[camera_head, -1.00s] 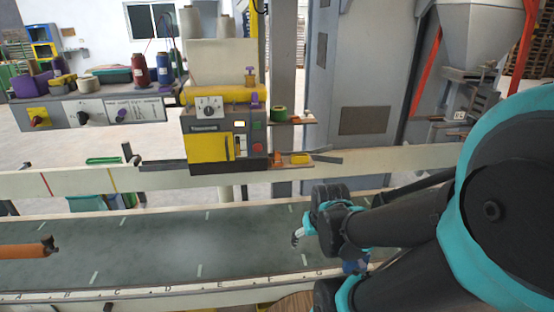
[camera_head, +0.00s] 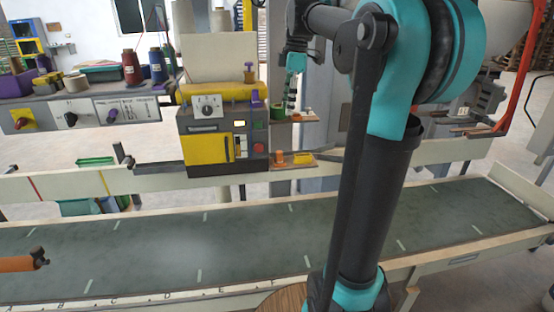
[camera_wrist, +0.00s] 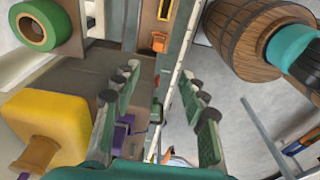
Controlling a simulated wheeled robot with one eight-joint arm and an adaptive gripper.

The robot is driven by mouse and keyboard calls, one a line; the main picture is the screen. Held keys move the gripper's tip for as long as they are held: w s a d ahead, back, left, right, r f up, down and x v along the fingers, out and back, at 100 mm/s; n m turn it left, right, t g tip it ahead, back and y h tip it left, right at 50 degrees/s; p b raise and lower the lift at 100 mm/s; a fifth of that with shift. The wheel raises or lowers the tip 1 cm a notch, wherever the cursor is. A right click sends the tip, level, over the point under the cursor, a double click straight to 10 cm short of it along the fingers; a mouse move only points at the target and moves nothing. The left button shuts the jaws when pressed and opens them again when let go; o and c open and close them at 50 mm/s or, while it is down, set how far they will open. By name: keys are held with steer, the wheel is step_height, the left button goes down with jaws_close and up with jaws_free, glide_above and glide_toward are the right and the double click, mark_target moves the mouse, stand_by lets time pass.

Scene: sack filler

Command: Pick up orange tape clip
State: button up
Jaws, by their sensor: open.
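The small orange piece (camera_head: 279,156), which looks like the orange tape clip, stands on the lower small shelf at the right side of the yellow-and-grey machine. In the wrist view an orange piece (camera_wrist: 159,42) shows at top centre, beyond my fingertips. My gripper (camera_head: 291,100) points down beside the upper small shelf, above the level of the orange piece. In the wrist view my gripper (camera_wrist: 160,95) has its fingers spread, with nothing between them. The orange piece is apart from the fingers.
A green tape roll (camera_wrist: 38,25) is close by at upper left in the wrist view, on the upper shelf (camera_head: 303,117). A yellow piece (camera_head: 303,158) lies beside the orange piece. The machine (camera_head: 221,135) stands left of my gripper. The conveyor belt (camera_head: 240,240) below is bare.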

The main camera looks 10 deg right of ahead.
glide_above(280, 151)
steer(key=f, duration=1.1)
steer(key=shift+s+d+f, duration=0.2)
steer(key=shift+d+f, duration=0.2)
steer(key=shift+w+a+f, duration=0.1)
steer(key=shift+a+f, duration=0.15)
steer(key=shift+f, duration=1.05)
steer(key=shift+w+a+f, duration=0.1)
steer(key=shift+a+f, duration=0.1)
steer(key=shift+f, duration=1.1)
steer(key=shift+c, duration=0.5)
jaws_close()
